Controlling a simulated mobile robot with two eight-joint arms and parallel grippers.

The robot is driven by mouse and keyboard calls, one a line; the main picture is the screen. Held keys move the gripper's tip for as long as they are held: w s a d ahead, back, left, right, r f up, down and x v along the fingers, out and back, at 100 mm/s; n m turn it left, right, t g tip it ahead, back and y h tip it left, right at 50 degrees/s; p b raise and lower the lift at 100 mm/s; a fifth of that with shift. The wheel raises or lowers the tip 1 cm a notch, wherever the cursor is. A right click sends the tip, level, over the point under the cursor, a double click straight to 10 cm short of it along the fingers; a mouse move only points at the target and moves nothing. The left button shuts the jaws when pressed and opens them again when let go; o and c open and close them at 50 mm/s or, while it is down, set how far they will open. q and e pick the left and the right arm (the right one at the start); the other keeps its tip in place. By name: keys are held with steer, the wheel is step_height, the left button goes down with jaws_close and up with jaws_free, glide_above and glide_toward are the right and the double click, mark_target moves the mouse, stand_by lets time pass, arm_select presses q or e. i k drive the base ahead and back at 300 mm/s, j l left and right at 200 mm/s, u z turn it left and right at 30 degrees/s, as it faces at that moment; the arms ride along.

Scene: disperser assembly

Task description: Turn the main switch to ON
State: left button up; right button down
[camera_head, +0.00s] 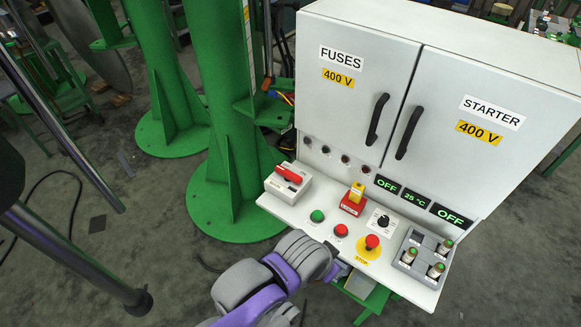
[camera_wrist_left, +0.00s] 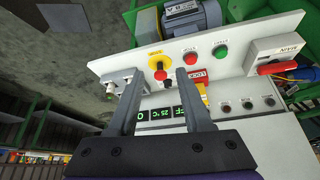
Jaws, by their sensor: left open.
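The main switch (camera_head: 288,178) is a red handle on a grey box at the left end of the control panel. Its handle lies crosswise on the box. It also shows at the right edge of the left wrist view (camera_wrist_left: 285,67), which sees the panel upside down. My left gripper (camera_wrist_left: 160,80) is open and empty, its two fingers spread across the view of the panel by the yellow stop button, apart from the main switch. A grey and purple arm of mine is in front of the panel there.
The panel (camera_head: 310,213) also carries a green button (camera_head: 317,215), a red button (camera_head: 341,230), a stop button (camera_head: 372,241), a yellow-and-red lock (camera_head: 355,193) and a fuse tray (camera_head: 407,267). The cabinet (camera_head: 370,55) rises behind. A green column (camera_head: 228,130) stands left.

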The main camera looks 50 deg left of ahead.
mark_target(289, 176)
steer(key=u, duration=1.65)
